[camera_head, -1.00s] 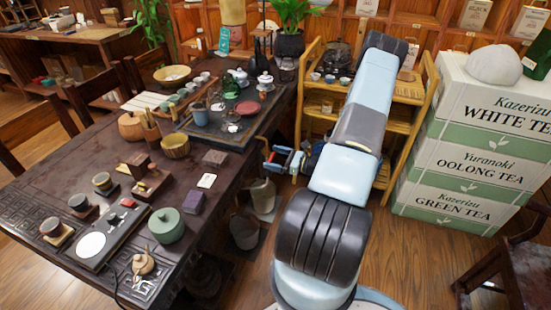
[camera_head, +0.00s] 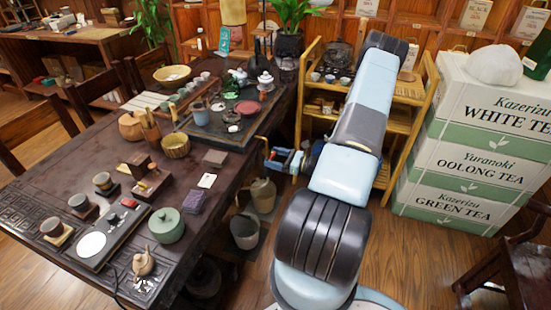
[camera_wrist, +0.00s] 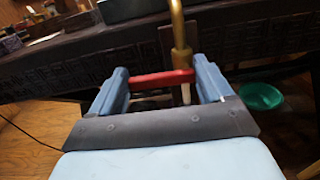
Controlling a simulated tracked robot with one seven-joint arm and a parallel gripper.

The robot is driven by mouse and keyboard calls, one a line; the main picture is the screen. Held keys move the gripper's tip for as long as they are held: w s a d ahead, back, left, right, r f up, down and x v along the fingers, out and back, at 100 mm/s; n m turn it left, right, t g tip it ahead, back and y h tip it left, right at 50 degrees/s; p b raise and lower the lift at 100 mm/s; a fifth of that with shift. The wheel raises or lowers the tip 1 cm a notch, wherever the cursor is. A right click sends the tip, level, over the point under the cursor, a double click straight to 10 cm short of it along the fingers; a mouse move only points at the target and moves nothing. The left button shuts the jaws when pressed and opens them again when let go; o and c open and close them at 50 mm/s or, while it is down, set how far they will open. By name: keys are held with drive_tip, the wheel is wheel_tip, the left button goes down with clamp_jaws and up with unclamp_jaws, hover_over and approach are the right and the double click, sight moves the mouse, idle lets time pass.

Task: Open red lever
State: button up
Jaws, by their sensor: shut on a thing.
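The red lever (camera_wrist: 150,78) is a short red bar on an upright brass pipe (camera_wrist: 178,40) beside the dark table edge in the wrist view. It lies crosswise between the two blue fingers of my gripper (camera_wrist: 163,83), which is shut on it. In the head view my gripper (camera_head: 284,160) is small, beside the right side of the table. The lever cannot be made out clearly there, and the far end of the pipe is cut off at the top of the wrist view.
The dark carved table (camera_head: 60,175) carries tea cups, bowls and a tray. A bamboo shelf (camera_head: 404,125) stands right of my gripper. A pot (camera_head: 263,194) and a bucket (camera_head: 244,231) are below the table's right side. A green bowl (camera_wrist: 262,96) sits lower right in the wrist view.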

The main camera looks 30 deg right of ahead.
drive_tip(key=shift+d+r, duration=0.1)
drive_tip(key=shift+d, duration=0.05)
drive_tip(key=m, duration=0.3)
drive_tip(key=d+r+m, duration=0.1)
drive_tip(key=m, duration=0.2)
drive_tip(key=w+m, duration=0.1)
drive_tip(key=m, duration=0.2)
drive_tip(key=shift+d+r+m, duration=0.15)
drive_tip(key=shift+r+m, duration=0.15)
drive_tip(key=shift+r, duration=0.05)
drive_tip(key=m, duration=0.4)
drive_tip(key=shift+w+d+r, duration=0.1)
drive_tip(key=shift+w+d, duration=0.2)
drive_tip(key=shift+d, duration=0.1)
drive_tip(key=shift+w+d+m, duration=0.15)
drive_tip(key=shift+d+m, duration=0.05)
drive_tip(key=shift+m, duration=0.85)
drive_tip(key=shift+w+d+m, duration=0.1)
drive_tip(key=shift+d+m, duration=0.05)
drive_tip(key=shift+m, duration=0.9)
drive_tip(key=o, duration=1)
drive_tip(key=shift+c, duration=0.2)
drive_tip(key=v, duration=1.3)
drive_tip(key=shift+s+d, duration=0.2)
drive_tip(key=shift+s, duration=0.05)
